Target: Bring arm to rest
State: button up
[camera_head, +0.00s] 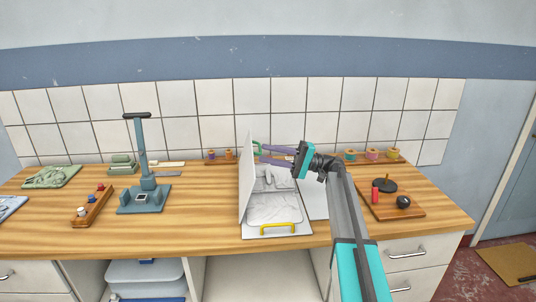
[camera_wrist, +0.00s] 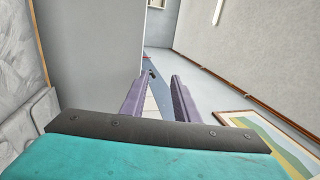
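My gripper (camera_head: 263,154) is raised over the white ironer (camera_head: 276,234) on the wooden counter, its purple fingers pointing left. In the wrist view its two fingers (camera_wrist: 157,85) stand apart with nothing between them. The ironer has an upright white panel (camera_head: 245,190) at its left, a grey marbled bed and a yellow handle (camera_head: 278,228) at its front. A green handle-like part (camera_head: 257,146) shows by the panel's top, close to the fingertips; I cannot tell whether they touch. My forearm hides part of the ironer's right side.
A blue stand (camera_head: 143,190), a wooden tray of small pegs (camera_head: 93,207) and folded green cloth (camera_head: 52,177) are on the left. A wooden board (camera_head: 392,205) with a red piece and black knobs lies at the right. Thread spools (camera_head: 372,154) line the tiled wall.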

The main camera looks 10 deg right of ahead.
jog(key=shift+s, duration=0.5)
